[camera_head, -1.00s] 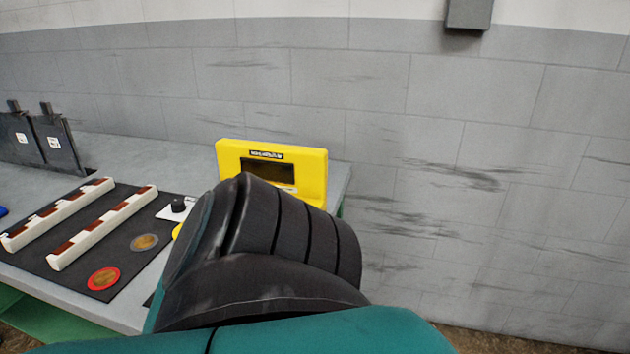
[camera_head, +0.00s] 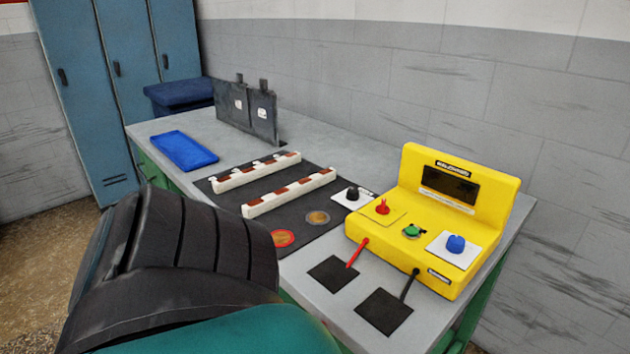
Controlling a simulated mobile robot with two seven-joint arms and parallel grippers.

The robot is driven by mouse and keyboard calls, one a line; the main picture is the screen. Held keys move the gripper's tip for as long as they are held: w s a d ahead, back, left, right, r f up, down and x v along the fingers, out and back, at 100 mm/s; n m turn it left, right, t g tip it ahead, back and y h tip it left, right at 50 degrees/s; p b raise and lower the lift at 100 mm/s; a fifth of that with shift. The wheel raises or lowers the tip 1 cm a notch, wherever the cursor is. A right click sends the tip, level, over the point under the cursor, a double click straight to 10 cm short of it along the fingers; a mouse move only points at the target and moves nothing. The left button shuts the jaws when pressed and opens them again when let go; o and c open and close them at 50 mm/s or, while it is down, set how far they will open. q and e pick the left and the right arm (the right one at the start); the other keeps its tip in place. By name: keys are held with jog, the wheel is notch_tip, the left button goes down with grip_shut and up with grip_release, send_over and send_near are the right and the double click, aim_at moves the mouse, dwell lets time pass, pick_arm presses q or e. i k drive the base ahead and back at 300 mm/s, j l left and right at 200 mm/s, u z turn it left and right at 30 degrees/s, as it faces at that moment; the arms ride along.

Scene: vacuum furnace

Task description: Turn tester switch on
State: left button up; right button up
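The yellow tester (camera_head: 418,215) stands at the right end of the grey workbench, with a dark blank display (camera_head: 448,185). On its top face are a red switch (camera_head: 382,207), a green button (camera_head: 411,231) and a blue knob (camera_head: 456,244) on a white plate. A black knob (camera_head: 352,194) on a white plate sits just left of the tester. Red and black leads run from its front to two black pads. A dark arm link of mine fills the lower left, apart from the tester. Neither gripper shows.
A black mat (camera_head: 290,225) with two white racks (camera_head: 290,192) and two round discs lies left of the tester. A blue tray (camera_head: 184,150), dark upright plates (camera_head: 245,112) and blue lockers (camera_head: 120,80) are further left. A wall stands behind the bench.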

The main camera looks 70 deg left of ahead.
aim_at(382, 210)
jog(key=i+j+u, duration=0.15)
jog(key=u, duration=1.6)
jog(key=k+j+u, duration=0.2)
jog(key=j, duration=0.2)
